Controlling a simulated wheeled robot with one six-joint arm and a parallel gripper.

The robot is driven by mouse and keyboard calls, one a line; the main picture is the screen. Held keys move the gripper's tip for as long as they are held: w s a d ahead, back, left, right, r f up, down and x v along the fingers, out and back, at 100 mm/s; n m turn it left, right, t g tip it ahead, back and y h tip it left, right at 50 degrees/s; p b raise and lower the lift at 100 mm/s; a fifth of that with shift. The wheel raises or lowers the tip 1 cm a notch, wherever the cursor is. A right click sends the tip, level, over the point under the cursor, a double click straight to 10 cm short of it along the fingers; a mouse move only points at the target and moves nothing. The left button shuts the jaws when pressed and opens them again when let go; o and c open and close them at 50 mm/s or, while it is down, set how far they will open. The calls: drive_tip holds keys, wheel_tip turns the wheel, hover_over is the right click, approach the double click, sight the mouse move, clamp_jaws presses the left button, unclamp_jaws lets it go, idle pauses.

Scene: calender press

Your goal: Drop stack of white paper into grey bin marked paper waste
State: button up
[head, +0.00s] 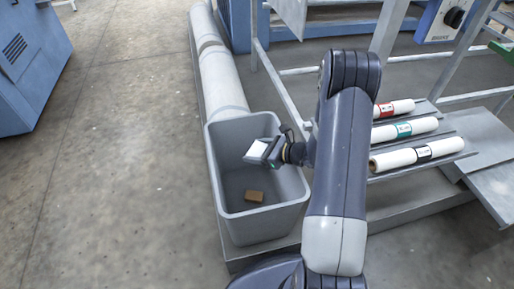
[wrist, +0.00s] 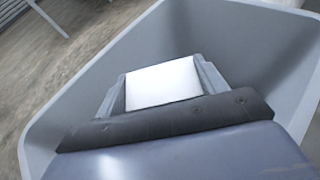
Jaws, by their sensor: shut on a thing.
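The grey bin (head: 222,200) stands open in the middle of the head view, and its wall (wrist: 80,85) surrounds the gripper in the wrist view. My gripper (head: 261,153) is over the bin's opening, near its right rim. It is shut on the stack of white paper (head: 259,148). In the wrist view the white stack (wrist: 163,83) sits between the two grey fingers of my gripper (wrist: 160,85). A small brown block (head: 254,196) lies on the bin's floor. No marking on the bin can be read.
Rolls with red, green and black labels (head: 405,129) lie on a rack to the right. A metal frame (head: 280,85) stands behind the arm. A large pale roll (head: 218,75) lies behind the bin. Blue machines (head: 32,62) stand farther back. The concrete floor (head: 110,180) at left is clear.

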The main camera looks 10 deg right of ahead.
drive_tip(key=shift+f, duration=0.3)
drive_tip(key=o, duration=1)
drive_tip(key=p+v, duration=0.2)
drive_tip(key=v, duration=0.8)
drive_tip(key=shift+s+d+r, duration=0.2)
drive_tip(key=shift+s+d, duration=0.05)
drive_tip(key=shift+s, duration=0.05)
